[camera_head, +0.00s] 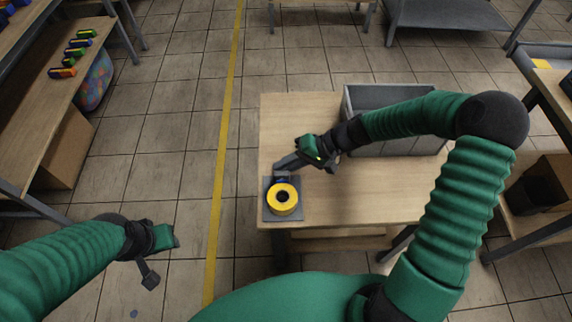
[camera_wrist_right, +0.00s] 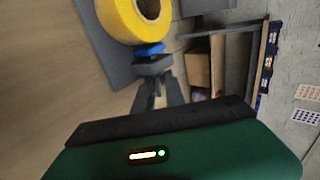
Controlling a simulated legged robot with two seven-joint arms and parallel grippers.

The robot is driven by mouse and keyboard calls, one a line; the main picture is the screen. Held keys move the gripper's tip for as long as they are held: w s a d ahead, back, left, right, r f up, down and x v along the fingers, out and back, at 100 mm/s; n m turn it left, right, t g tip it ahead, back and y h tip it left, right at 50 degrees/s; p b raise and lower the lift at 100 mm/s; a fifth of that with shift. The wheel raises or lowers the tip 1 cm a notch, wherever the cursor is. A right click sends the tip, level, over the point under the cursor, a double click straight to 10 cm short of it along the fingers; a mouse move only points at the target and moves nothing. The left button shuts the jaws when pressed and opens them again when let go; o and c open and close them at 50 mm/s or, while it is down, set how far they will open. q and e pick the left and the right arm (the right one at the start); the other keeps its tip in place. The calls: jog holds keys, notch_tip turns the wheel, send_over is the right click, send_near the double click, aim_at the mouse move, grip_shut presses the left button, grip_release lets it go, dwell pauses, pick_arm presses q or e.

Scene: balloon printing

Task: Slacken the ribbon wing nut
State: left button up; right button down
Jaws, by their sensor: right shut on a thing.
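The yellow ribbon roll (camera_head: 283,198) sits on a grey base plate (camera_head: 270,214) at the table's left front corner. It also shows at the top of the right wrist view (camera_wrist_right: 140,18). A blue part (camera_wrist_right: 149,49), likely the wing nut, is beside the roll, at the end of my gripper's fingers. My right gripper (camera_head: 281,172) reaches in from the right and is shut on this blue part; it also shows in the right wrist view (camera_wrist_right: 155,75). The fingers cover part of the nut. My left gripper (camera_head: 163,262) hangs over the floor left of the table, and its jaw state is unclear.
The wooden table (camera_head: 385,190) is mostly bare, with a grey bin (camera_head: 395,97) at its back right. A shelf (camera_head: 60,95) with several coloured items stands at the left. A black bin (camera_head: 530,192) is at the right. Floor lies open left of the table.

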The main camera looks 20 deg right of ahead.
jog(key=shift+s+a+f, duration=0.2)
jog(key=shift+s+f, duration=0.1)
jog(key=shift+s, duration=0.05)
jog(key=c, duration=1.6)
grip_release()
jog(key=shift+c, duration=0.2)
jog(key=shift+o, duration=0.9)
jog(key=shift+w+r, duration=0.1)
jog(key=shift+w+d+r+p, duration=0.15)
jog(key=shift+d+r+p, duration=0.3)
jog(key=shift+r+p, duration=0.35)
jog(key=shift+p+v, duration=1)
jog(key=shift+v, duration=0.2)
jog(key=shift+d+r+p, duration=0.5)
jog(key=shift+r+p, duration=0.05)
jog(key=shift+r, duration=0.1)
jog(key=a+r+p+v, duration=0.1)
jog(key=p+v, duration=1)
jog(key=v, duration=0.2)
jog(key=shift+d+r, duration=0.2)
jog(key=shift+r, duration=0.3)
